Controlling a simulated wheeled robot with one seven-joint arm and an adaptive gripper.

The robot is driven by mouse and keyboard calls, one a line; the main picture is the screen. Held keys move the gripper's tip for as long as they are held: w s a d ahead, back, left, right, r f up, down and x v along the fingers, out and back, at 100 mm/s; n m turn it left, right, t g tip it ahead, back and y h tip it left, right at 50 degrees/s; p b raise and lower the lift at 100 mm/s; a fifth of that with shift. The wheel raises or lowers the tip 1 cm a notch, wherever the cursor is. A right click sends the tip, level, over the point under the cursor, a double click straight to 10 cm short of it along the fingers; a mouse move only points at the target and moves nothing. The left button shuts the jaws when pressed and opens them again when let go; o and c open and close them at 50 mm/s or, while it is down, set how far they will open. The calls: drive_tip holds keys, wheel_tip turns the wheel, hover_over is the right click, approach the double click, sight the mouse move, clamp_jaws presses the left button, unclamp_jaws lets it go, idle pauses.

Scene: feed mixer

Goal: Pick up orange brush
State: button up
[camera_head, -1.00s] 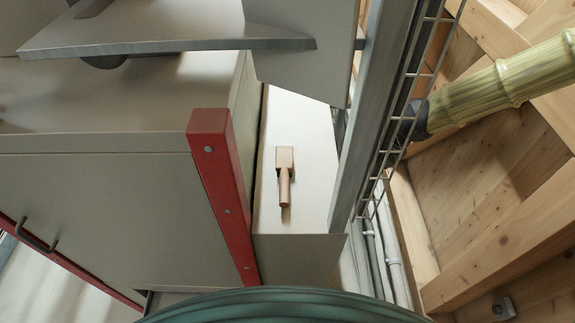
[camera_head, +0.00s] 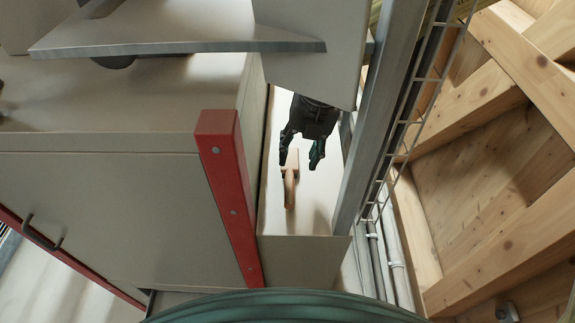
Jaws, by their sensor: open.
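The orange brush (camera_head: 290,174) lies on a pale narrow surface (camera_head: 310,212) between the grey cabinet and the metal post. Its handle points toward the bottom of the picture. My gripper (camera_head: 300,163) is black and open, with one finger on each side above the brush's block end. The left finger overlaps the block's edge in the picture. I cannot tell whether either finger touches the brush. My gripper's upper part is hidden behind a grey panel.
A grey cabinet (camera_head: 110,190) with a red corner post (camera_head: 230,195) stands at left. A grey metal post (camera_head: 378,120) and a wire tray (camera_head: 420,95) run close along the right. A grey panel (camera_head: 305,50) overhangs the far part of the surface. Wooden beams (camera_head: 500,235) stand at far right.

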sight(290, 181)
drive_tip(key=f, duration=0.2)
drive_tip(key=a+f, duration=0.1)
drive_tip(key=f, duration=0.1)
drive_tip(key=shift+s+f+p, duration=0.1)
drive_tip(key=shift+f+p, duration=0.1)
drive_tip(key=shift+p, duration=0.1)
drive_tip(key=shift+s+a+f+p, duration=0.2)
drive_tip(key=shift+f+p, duration=0.15)
drive_tip(key=shift+f, duration=0.6)
drive_tip(key=shift+s+a+f+p, duration=0.15)
drive_tip(key=shift+f+p, duration=0.15)
drive_tip(key=shift+f, duration=0.6)
drive_tip(key=shift+w+a+f, duration=0.1)
drive_tip(key=shift+f, duration=0.5)
drive_tip(key=shift+w+a+f, duration=0.1)
drive_tip(key=shift+f, duration=0.5)
drive_tip(key=shift+s, duration=0.1)
clamp_jaws()
